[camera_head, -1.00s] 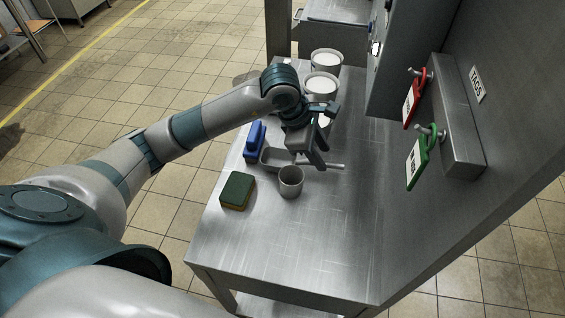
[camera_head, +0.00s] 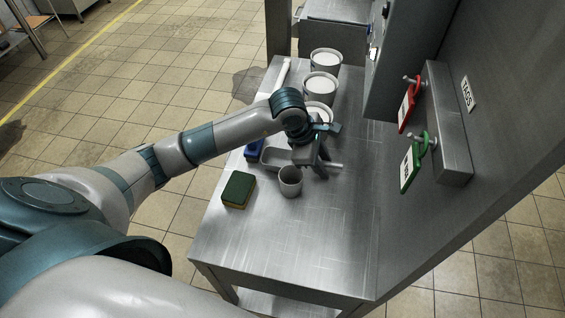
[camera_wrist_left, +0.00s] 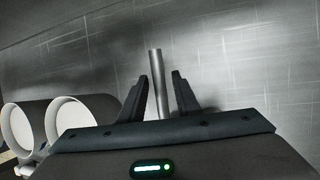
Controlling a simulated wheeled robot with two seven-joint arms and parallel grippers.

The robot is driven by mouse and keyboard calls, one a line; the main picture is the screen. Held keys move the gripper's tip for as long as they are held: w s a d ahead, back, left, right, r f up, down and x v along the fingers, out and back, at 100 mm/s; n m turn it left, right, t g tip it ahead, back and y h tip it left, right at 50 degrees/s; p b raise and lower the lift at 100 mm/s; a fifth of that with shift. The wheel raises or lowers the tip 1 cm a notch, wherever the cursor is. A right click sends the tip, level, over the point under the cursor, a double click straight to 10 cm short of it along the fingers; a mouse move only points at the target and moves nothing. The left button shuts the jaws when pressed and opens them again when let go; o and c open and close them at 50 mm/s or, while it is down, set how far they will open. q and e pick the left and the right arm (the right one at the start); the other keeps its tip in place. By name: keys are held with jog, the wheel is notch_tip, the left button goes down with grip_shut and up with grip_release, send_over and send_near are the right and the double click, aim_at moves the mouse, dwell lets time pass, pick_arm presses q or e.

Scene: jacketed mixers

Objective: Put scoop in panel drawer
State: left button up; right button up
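The grey scoop (camera_head: 272,158) lies on the steel table, its tray to the left and its handle (camera_head: 336,165) pointing right. My left gripper (camera_head: 316,172) is over the handle, fingers pointing down, and hides part of it. In the left wrist view, the handle (camera_wrist_left: 156,75) shows between the two fingers of my open left gripper (camera_wrist_left: 161,88), with gaps visible beside it. Whether the fingers touch the table is unclear. My right gripper is not in view. I cannot make out a panel drawer.
A grey cup (camera_head: 290,182) stands close in front of the gripper. A green sponge (camera_head: 238,189) and a blue-handled brush (camera_head: 254,150) lie left. Several white-filled tubs (camera_head: 321,87) stand behind. Red (camera_head: 406,104) and green (camera_head: 411,166) tags hang right. The table's front is clear.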

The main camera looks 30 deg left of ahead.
pick_arm(q)
grip_shut()
jog(key=shift+r, duration=0.15)
jog(key=shift+r+b, duration=0.35)
jog(key=shift+r, duration=0.2)
notch_tip(320, 180, up, 7)
jog(key=b, duration=0.2)
jog(key=shift+b, duration=0.3)
jog(key=shift+r, duration=0.85)
